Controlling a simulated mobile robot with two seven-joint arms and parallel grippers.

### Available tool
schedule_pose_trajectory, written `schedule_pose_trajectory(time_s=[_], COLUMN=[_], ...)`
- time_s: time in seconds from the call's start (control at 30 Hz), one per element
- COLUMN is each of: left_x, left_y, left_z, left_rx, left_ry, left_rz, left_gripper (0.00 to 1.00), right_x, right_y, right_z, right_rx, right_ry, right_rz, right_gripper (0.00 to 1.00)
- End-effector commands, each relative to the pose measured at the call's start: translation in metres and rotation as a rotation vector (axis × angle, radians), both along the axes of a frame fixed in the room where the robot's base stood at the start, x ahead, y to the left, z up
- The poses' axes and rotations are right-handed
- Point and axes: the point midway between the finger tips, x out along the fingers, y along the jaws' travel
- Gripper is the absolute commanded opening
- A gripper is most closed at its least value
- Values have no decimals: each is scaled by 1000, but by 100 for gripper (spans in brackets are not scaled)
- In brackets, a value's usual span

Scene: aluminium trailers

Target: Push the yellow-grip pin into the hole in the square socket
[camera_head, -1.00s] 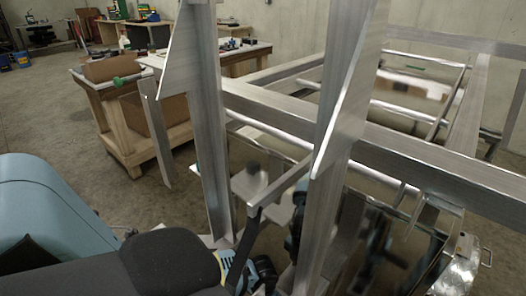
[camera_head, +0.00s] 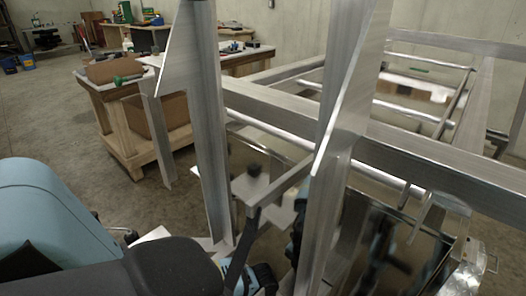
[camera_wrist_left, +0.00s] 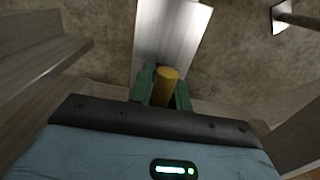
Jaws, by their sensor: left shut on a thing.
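In the left wrist view the yellow grip of the pin (camera_wrist_left: 166,84) stands between the green fingers of my left gripper (camera_wrist_left: 163,92), which is shut on it. A flat bright metal piece (camera_wrist_left: 172,32) lies just beyond the grip. The pin's shaft and its tip are hidden. I cannot make out the square socket or its hole for certain in either view. In the head view my left arm comes in from the lower left, and its fingers are hidden behind the arm and the metal uprights. My right gripper is not discernible.
Two aluminium uprights (camera_head: 207,130) and (camera_head: 340,130) stand close in front of me, with a long frame rail (camera_head: 400,160) behind.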

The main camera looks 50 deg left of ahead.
Motion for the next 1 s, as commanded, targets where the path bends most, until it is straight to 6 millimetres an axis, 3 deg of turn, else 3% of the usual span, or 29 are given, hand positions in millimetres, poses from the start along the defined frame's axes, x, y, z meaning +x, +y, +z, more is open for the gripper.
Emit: schedule_pose_trajectory(time_s=[0.3, 0.33, 0.5, 0.93, 1.0], left_x=[0, 0, 0, 0, 2], left_y=[0, 0, 0, 0, 1], left_z=[-8, -7, -7, -7, 7], left_rx=[0, 0, -1, 0, 0], left_ry=[0, 0, -1, 0, -5], left_rz=[1, 1, 0, 0, 0], left_gripper=[0, 21, 43, 44, 44], right_x=[-3, -3, -2, 1, 9], right_y=[0, 0, 0, 0, 1], right_z=[-6, -5, -5, -4, 4], right_rx=[0, 1, 0, -1, 0], right_ry=[9, 8, 6, 2, -14], right_rz=[0, 0, 0, 2, 1], right_gripper=[36, 36, 36, 36, 36])
